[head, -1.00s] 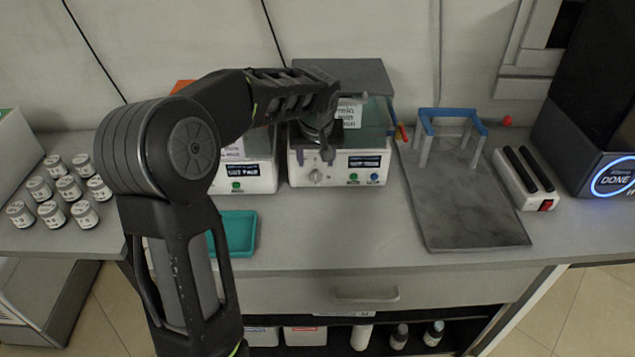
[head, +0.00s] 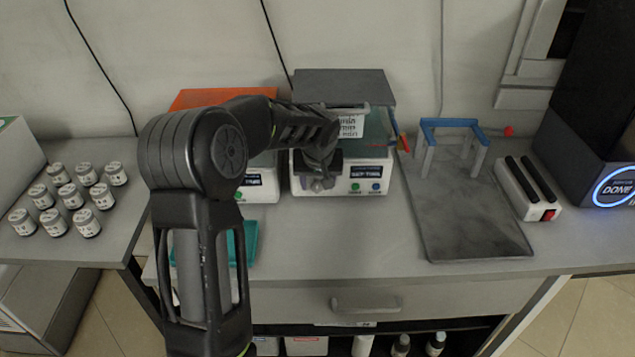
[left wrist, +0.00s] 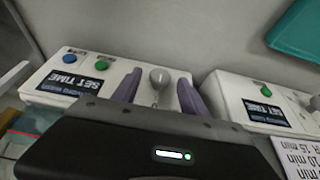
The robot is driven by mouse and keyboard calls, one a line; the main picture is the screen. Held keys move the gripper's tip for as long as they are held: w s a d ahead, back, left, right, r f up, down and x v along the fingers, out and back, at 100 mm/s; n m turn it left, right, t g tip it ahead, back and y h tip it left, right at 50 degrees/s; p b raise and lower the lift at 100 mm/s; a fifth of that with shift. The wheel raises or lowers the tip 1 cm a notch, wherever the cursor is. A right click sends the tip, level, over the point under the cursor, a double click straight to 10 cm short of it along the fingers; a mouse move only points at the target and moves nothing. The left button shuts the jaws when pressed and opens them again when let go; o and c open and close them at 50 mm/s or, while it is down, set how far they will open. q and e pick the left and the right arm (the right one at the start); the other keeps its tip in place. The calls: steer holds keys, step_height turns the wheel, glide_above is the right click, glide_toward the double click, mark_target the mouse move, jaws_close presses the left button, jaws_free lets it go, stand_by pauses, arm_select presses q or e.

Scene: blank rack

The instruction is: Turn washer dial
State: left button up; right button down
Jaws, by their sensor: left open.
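The white washer (head: 340,186) stands on the bench, with a "SET TIME" display (head: 368,171), a green button and a blue button on its front. It also shows in the left wrist view (left wrist: 78,72). Its pale round dial (left wrist: 159,77) sits between the two purple fingers of my left gripper (left wrist: 158,92), which is open. The fingers stand either side of the dial; I cannot tell whether they touch it. In the head view my left gripper (head: 319,183) is at the washer's front and mostly hides the dial. My right gripper is not in view.
A second, similar unit (left wrist: 238,98) stands close beside the washer. A teal tray (head: 250,244) lies on the bench, partly behind my arm. Several small jars (head: 72,196) are at left. A grey board (head: 468,235) with a blue-topped stand (head: 448,123) and a power strip (head: 527,190) are at right.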

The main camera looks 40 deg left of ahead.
arm_select(q)
steer(key=shift+w+a+f, duration=0.15)
steer(key=shift+w+f, duration=0.05)
steer(key=shift+f, duration=0.25)
steer(key=shift+c, duration=0.2)
jaws_close()
